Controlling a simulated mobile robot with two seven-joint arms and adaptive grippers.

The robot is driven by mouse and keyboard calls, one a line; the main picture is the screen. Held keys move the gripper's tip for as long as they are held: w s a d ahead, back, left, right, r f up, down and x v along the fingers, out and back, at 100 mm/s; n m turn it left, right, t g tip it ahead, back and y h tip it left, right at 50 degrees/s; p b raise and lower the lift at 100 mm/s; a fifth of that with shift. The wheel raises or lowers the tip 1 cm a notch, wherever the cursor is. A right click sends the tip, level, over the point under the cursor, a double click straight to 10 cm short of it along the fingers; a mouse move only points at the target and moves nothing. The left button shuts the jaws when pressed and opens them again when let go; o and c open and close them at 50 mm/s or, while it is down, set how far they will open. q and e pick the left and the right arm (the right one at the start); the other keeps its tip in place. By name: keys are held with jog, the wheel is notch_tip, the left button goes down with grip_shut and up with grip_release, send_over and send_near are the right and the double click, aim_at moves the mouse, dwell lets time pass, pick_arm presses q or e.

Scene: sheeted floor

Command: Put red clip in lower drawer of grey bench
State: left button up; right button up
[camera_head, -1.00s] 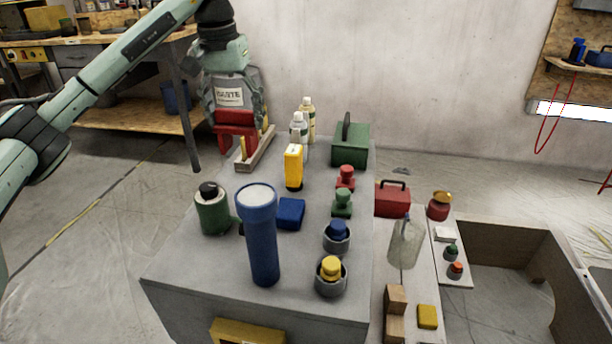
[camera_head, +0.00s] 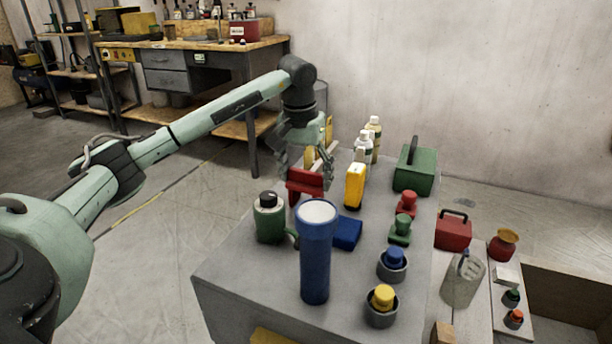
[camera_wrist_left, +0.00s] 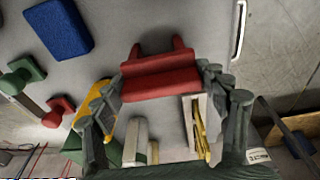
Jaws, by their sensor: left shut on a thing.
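My left gripper (camera_head: 306,183) is shut on the red clip (camera_head: 304,188), near the far left edge of the grey-topped table. In the left wrist view the clip (camera_wrist_left: 160,80) lies across between the two fingers, its prongs showing past them. Whether the clip touches the tabletop I cannot tell. A workbench with a wooden top (camera_head: 190,43) and grey front stands against the back wall, left of the arm's wrist. It has an upper drawer (camera_head: 165,59) and a lower drawer (camera_head: 168,81), both apparently closed. My right gripper is out of view.
The table (camera_head: 235,285) carries a green jar (camera_head: 270,222), blue flashlight (camera_head: 315,255), blue block (camera_head: 347,232), yellow tool (camera_head: 355,186), bottles (camera_head: 363,150) and a green toolbox (camera_head: 415,172). Open floor (camera_head: 150,225) lies left of it, towards the workbench. Shelving (camera_head: 85,75) stands at far left.

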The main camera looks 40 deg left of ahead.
pick_arm(q)
jog(key=o, duration=0.8)
jog(key=shift+f, duration=0.1)
jog(key=o, duration=0.4)
